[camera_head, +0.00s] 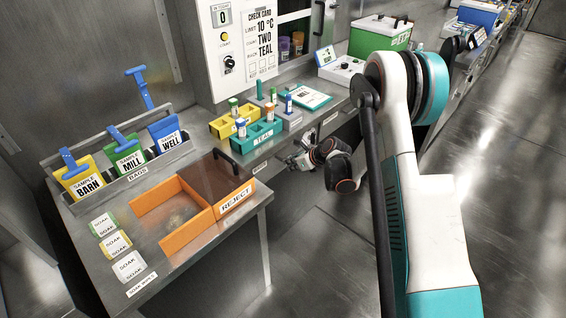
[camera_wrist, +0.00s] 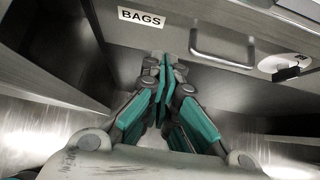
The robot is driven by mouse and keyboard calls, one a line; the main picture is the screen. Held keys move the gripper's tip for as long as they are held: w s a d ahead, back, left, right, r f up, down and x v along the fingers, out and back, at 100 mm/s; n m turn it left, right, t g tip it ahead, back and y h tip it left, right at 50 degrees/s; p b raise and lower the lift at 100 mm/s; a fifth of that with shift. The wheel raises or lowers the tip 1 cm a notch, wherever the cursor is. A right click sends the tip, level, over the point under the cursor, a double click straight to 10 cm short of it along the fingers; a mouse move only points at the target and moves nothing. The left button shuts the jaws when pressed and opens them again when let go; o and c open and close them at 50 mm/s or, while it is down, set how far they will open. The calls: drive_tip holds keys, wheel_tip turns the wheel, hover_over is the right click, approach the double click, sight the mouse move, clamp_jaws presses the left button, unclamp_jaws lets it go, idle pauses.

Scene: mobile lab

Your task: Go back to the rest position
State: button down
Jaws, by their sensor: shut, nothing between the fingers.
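My gripper (camera_wrist: 165,72) is shut and empty in the wrist view, its teal finger pads pressed together. It points at the front of the bench, below a label reading BAGS (camera_wrist: 145,18) and beside a metal handle (camera_wrist: 222,50). In the head view my gripper (camera_head: 293,160) is small and partly blurred by distance, low beside the bench edge, in front of the teal tray (camera_head: 262,141). My arm is bent, with its forearm reaching down towards the bench front.
The metal bench (camera_head: 150,240) carries an orange REJECT box (camera_head: 235,203), a bag rack (camera_head: 125,180) with several bags, SOAK packets (camera_head: 116,243) and a yellow tray (camera_head: 222,127). A green box (camera_head: 372,38) stands farther back. The floor at right (camera_head: 500,200) is clear.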

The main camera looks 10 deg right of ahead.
drive_tip(key=s+r+n+h, duration=0.1)
drive_tip(key=s+r+n, duration=0.65)
drive_tip(key=r, duration=0.55)
drive_tip(key=s+r+n+h, duration=0.2)
drive_tip(key=s+r+n, duration=0.5)
drive_tip(key=r, duration=0.5)
drive_tip(key=s+d+r+n+h, duration=0.1)
drive_tip(key=s+r+n, duration=0.1)
drive_tip(key=s+n, duration=0.5)
drive_tip(key=s+r+n+h, duration=0.1)
drive_tip(key=s+r+n, duration=0.2)
drive_tip(key=s, duration=1.7)
drive_tip(key=n, duration=0.4)
drive_tip(key=shift+d+h, duration=0.3)
drive_tip(key=shift+d, duration=0.05)
